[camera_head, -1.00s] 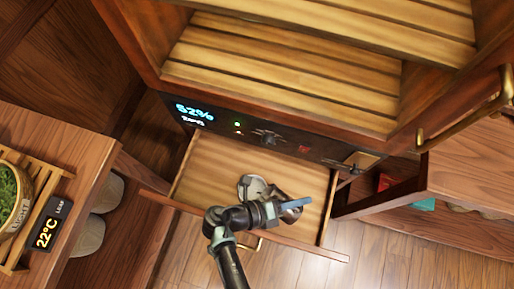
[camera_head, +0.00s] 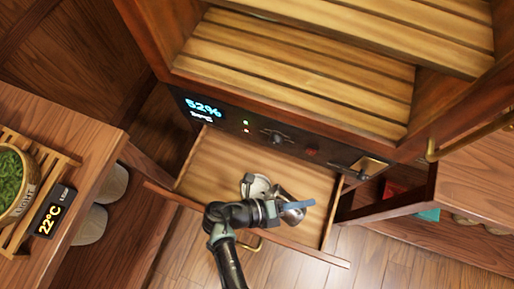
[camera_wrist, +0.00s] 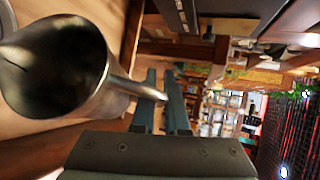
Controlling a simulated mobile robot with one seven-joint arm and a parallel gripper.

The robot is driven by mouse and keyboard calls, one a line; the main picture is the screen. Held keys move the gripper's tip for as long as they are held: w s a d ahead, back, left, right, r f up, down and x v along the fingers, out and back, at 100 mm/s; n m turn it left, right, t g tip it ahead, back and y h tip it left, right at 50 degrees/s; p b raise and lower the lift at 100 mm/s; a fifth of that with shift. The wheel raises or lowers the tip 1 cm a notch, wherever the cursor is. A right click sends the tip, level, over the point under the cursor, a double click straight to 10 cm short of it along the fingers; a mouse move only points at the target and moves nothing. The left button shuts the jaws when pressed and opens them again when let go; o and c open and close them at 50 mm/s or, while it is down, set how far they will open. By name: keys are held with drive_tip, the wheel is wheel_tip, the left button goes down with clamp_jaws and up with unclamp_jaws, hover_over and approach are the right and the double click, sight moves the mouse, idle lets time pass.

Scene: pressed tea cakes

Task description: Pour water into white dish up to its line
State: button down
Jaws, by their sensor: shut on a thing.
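The white dish (camera_head: 259,186) sits in the open drawer under the cabinet, partly hidden by my gripper and the jug. A grey metal jug (camera_head: 292,215) is beside it on the right, over the drawer. My gripper (camera_head: 298,204) is shut on the jug's handle. In the wrist view the jug (camera_wrist: 88,40) fills the left side, its dark mouth facing the camera, and its handle runs between my fingers (camera_wrist: 168,95). A sliver of pale rim shows at the top left there, perhaps the dish. I cannot see the water, the dish's line or any stream.
The drawer (camera_head: 215,172) has bare wood left of the dish. Above it are a control panel (camera_head: 290,143) reading 52% and a slatted cabinet shelf (camera_head: 300,85). A side table at left holds a plant pot (camera_head: 14,185) and a 22°C display (camera_head: 50,213).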

drive_tip(key=shift+w+a+r+n+h, duration=0.15)
drive_tip(key=shift+w+a+r+h, duration=0.15)
drive_tip(key=shift+a, duration=0.2)
drive_tip(key=shift+w+a+r+n+h, duration=0.2)
drive_tip(key=shift+w+a+r, duration=0.1)
drive_tip(key=shift+a, duration=0.15)
idle(0.8)
drive_tip(key=shift+s+d+f, duration=0.15)
drive_tip(key=shift+s+d, duration=0.05)
drive_tip(key=shift+d, duration=0.05)
drive_tip(key=d+p, duration=0.1)
drive_tip(key=s+f+m+y+p, duration=0.1)
drive_tip(key=d+y+p, duration=0.1)
drive_tip(key=shift+s+d+f+m, duration=0.3)
drive_tip(key=shift+d+f+m, duration=0.05)
drive_tip(key=shift+d+f+y+p, duration=0.1)
drive_tip(key=shift+f+y+p, duration=0.05)
drive_tip(key=shift+y+p, duration=0.35)
drive_tip(key=shift+f+t, duration=0.3)
drive_tip(key=shift+s+d+f+m+y+p, duration=0.1)
drive_tip(key=shift+s+d+m+y+p, duration=0.25)
drive_tip(key=shift+y+p, duration=0.3)
drive_tip(key=shift+w+f+m+t+y+p, duration=0.1)
drive_tip(key=shift+f+m+t+y+p, duration=0.15)
drive_tip(key=shift+f+m+t+p, duration=0.1)
drive_tip(key=shift+d, duration=0.15)
